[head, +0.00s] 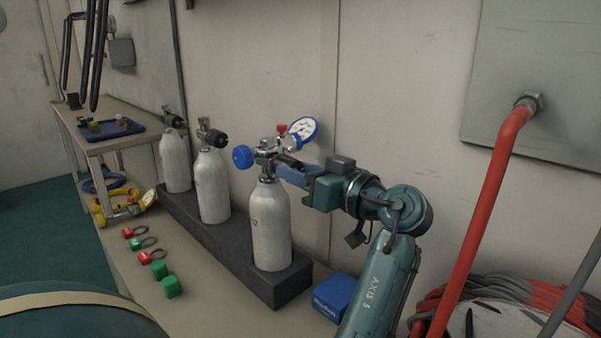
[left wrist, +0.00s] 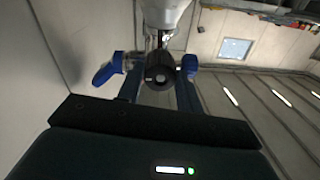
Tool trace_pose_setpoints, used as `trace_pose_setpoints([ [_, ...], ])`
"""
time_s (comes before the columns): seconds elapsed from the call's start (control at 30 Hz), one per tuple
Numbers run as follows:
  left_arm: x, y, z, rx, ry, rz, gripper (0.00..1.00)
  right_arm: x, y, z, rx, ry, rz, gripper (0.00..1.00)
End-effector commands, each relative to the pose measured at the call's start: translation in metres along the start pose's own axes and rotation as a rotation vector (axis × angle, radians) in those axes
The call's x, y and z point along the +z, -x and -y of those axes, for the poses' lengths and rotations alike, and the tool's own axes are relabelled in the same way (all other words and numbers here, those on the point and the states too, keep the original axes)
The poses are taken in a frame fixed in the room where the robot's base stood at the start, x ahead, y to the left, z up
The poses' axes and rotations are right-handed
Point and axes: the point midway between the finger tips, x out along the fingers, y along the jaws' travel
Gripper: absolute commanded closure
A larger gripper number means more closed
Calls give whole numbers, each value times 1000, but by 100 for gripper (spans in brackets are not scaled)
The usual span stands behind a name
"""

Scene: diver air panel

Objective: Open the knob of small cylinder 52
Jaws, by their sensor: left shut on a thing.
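Three white cylinders stand in a row in the head view; the nearest (head: 270,228) has a regulator with a blue knob (head: 242,157) and a blue-rimmed gauge (head: 303,129) on its valve. I cannot read any number on the cylinders. My left gripper (head: 284,166) reaches in from the right at this cylinder's valve, its blue fingers shut on the black valve knob. In the left wrist view the round black knob (left wrist: 160,73) sits between the fingers, with the cylinder's pale body above it. The fingers partly hide the knob in the head view. My right gripper is not in view.
The middle cylinder (head: 212,185) and far cylinder (head: 175,160) share a dark block (head: 238,254). A blue box (head: 334,296) lies right of it. Red and green tags (head: 158,269) and a yellow-hosed gauge lie left. A red pipe (head: 480,225) rises at right.

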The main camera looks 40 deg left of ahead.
Motion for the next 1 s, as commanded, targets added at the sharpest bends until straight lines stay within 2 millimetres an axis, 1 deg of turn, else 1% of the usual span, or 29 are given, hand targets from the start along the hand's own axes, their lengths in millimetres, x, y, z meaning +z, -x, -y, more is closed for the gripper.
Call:
trace_pose_setpoints([
  [0.07,2,0,0,-1,16,1,87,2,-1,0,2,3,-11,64],
  [0.27,4,0,0,0,102,4,87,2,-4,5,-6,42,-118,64],
  [0.47,5,0,-1,1,259,10,87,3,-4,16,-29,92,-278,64],
  [1.0,3,0,0,3,772,29,87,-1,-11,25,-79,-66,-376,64],
])
